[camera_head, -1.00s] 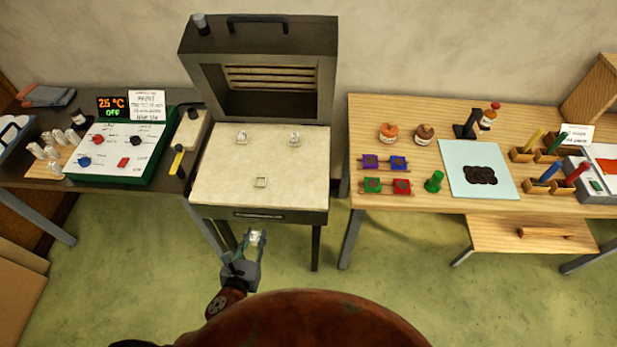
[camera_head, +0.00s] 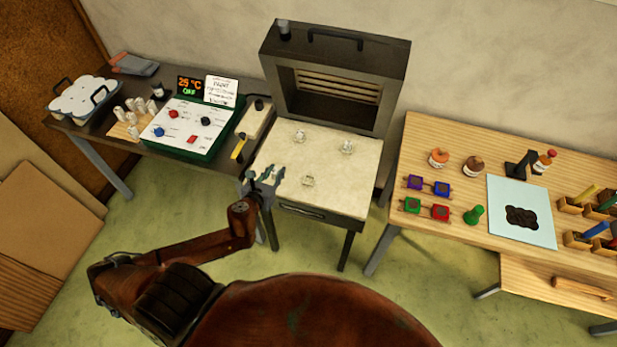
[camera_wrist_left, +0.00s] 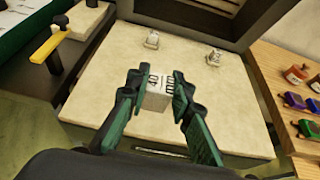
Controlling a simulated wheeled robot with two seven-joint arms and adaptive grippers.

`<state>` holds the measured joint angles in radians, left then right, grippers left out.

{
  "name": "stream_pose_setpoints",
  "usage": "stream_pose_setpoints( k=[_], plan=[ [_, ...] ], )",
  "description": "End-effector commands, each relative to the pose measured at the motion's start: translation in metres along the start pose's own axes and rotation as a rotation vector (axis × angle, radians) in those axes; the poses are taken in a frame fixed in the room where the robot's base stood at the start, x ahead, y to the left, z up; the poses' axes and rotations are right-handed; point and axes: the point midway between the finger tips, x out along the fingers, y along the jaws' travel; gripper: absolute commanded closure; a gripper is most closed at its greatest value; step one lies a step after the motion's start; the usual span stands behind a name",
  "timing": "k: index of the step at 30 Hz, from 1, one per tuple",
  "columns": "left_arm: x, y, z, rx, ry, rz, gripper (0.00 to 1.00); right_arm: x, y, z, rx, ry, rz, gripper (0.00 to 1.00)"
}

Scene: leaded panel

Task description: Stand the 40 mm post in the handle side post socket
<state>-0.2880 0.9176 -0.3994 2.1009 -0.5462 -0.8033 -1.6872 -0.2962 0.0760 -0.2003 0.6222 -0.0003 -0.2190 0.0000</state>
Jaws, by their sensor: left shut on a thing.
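My left gripper (camera_head: 265,178) is shut on a pale, square-sided post (camera_wrist_left: 157,98) marked "40 mm". It holds the post over the left front of the cream kiln deck (camera_head: 325,165); I cannot see the post clearly in the head view. The front post socket (camera_head: 308,181), nearest the deck's dark handle (camera_head: 302,210), is a small empty frame just right of the gripper. It is hidden in the left wrist view. The two back sockets (camera_head: 300,135) (camera_head: 347,147) each have a small pale post standing in them. My right gripper is not in view.
The kiln chamber (camera_head: 335,85) rises behind the deck. A yellow-handled tool (camera_head: 239,147) lies at its left, near a green-edged control panel (camera_head: 185,125). Several white posts (camera_head: 140,108) stand on the left table. The wooden table (camera_head: 460,225) is at the right.

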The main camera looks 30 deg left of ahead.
Motion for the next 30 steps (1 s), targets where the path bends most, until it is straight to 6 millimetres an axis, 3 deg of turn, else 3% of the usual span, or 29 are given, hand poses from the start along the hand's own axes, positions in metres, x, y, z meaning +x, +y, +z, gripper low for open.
stream_pose_setpoints(
  k=[12,18,26,30],
  plan=[
    [0.077,-0.057,-0.008,-0.007,-0.003,0.001,1.0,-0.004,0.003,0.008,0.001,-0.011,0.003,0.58],
    [0.112,-0.076,-0.035,-0.003,0.0,0.002,1.0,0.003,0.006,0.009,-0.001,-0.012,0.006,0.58],
    [0.13,-0.086,-0.048,-0.002,-0.001,0.001,1.0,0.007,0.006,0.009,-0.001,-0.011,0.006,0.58],
    [0.14,-0.088,-0.066,-0.003,0.003,0.003,1.0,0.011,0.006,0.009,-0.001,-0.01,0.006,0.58]
  ],
)
